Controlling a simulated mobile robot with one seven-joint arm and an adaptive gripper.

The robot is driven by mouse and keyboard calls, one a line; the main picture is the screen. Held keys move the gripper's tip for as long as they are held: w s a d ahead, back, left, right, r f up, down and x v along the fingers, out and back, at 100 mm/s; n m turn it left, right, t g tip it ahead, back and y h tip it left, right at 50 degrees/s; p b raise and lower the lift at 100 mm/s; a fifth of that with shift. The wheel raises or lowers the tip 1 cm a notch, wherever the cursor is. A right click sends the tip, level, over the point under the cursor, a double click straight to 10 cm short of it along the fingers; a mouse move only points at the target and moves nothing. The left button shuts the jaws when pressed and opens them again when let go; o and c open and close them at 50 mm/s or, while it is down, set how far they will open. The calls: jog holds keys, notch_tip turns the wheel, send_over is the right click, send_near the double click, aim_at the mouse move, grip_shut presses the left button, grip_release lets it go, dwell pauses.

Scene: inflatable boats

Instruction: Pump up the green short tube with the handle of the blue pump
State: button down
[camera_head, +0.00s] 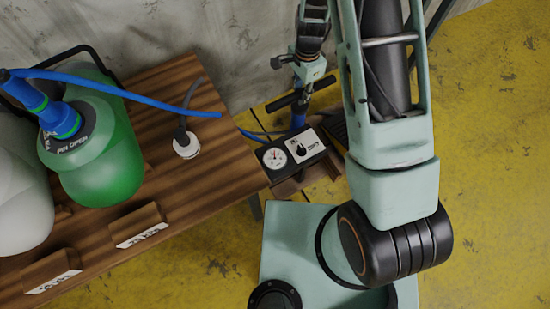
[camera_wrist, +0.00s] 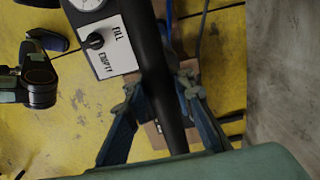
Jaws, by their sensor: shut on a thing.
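The green tube (camera_head: 105,165) stands on the wooden table at the left in the head view. A blue hose fitting (camera_head: 35,98) sits on its top, beside a collar marked "PIN OPEN". The blue pump (camera_head: 298,118) stands on the floor right of the table, mostly hidden behind its black handle (camera_head: 290,98). My gripper (camera_head: 303,80) is at the handle from above. In the wrist view, my gripper (camera_wrist: 162,88) has its two fingers on either side of the black handle bar (camera_wrist: 160,75), shut on it. The bar hides part of the fingers' contact.
A pressure gauge (camera_head: 274,157) and a FILL/EMPTY selector box (camera_head: 305,146) sit by the pump. A white tube (camera_head: 22,190) stands left of the green one. The blue hose (camera_head: 150,98) crosses the table (camera_head: 190,230). A white cap-like piece (camera_head: 186,146) lies there.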

aim_at(302, 90)
jog(key=shift+s, duration=0.1)
notch_tip(302, 90, up, 5)
jog(key=p, duration=0.3)
jog(key=shift+p, duration=0.4)
jog(key=shift+w, duration=0.2)
jog(key=shift+f, duration=0.15)
notch_tip(302, 90, down, 5)
jog(key=b, duration=0.4)
jog(key=shift+s, duration=0.15)
